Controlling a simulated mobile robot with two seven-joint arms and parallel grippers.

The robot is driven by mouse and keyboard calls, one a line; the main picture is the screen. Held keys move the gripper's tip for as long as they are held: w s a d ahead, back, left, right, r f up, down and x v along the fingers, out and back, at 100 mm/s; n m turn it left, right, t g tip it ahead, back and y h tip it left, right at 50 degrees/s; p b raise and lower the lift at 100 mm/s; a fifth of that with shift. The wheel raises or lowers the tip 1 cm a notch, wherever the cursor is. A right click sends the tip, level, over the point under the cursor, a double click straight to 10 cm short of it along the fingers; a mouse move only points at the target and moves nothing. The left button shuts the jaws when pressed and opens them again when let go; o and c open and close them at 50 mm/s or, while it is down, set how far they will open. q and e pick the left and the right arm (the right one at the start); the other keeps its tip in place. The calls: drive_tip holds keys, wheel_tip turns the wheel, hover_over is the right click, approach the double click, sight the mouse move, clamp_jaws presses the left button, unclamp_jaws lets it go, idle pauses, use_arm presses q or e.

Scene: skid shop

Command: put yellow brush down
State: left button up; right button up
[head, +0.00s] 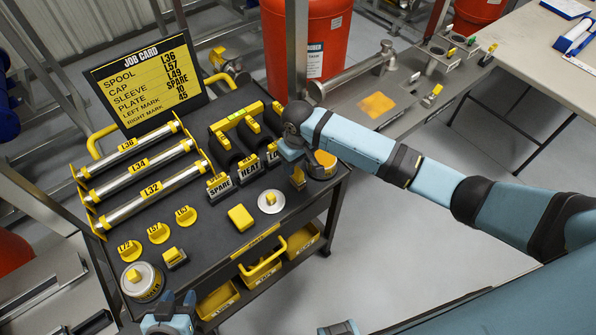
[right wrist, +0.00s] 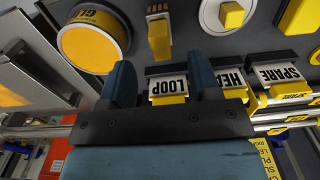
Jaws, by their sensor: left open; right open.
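The yellow brush (head: 298,180) is on the dark cart top, beside a yellow-lidded tin, mostly below my right gripper in the head view. In the right wrist view the brush (right wrist: 158,35) is just beyond the fingertips, apart from them, with its bristle end away from the gripper. My right gripper (right wrist: 163,80) is open, with nothing held between its fingers; in the head view the gripper (head: 291,152) is partly hidden by its own wrist. My left gripper (head: 170,318) is open at the bottom edge of the head view, near the cart's front left corner.
The yellow-lidded tin (right wrist: 92,42) is close to the brush. A LOOP label block (right wrist: 168,88) shows between my right fingers. A round grey piece with a yellow knob (head: 271,201) and a yellow block (head: 240,217) lie nearby.

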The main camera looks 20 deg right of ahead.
sight(298, 172)
wheel_tip(298, 172, up, 5)
drive_tip(key=shift+f, duration=0.1)
drive_tip(key=s+a+f+t+y, duration=0.5)
drive_tip(key=s+f, duration=0.5)
drive_tip(key=s, duration=0.2)
drive_tip(key=s+d+t+h, duration=0.1)
drive_tip(key=s+d+t, duration=0.5)
drive_tip(key=s, duration=0.6)
drive_tip(key=shift+s+d+m+h, duration=0.3)
drive_tip(key=shift+d+m, duration=0.1)
drive_tip(key=shift+d, duration=0.45)
drive_tip(key=shift+f, duration=0.1)
drive_tip(key=shift+d+r+p, duration=0.15)
drive_tip(key=shift+r+p, duration=0.7)
drive_tip(key=shift+p, duration=0.15)
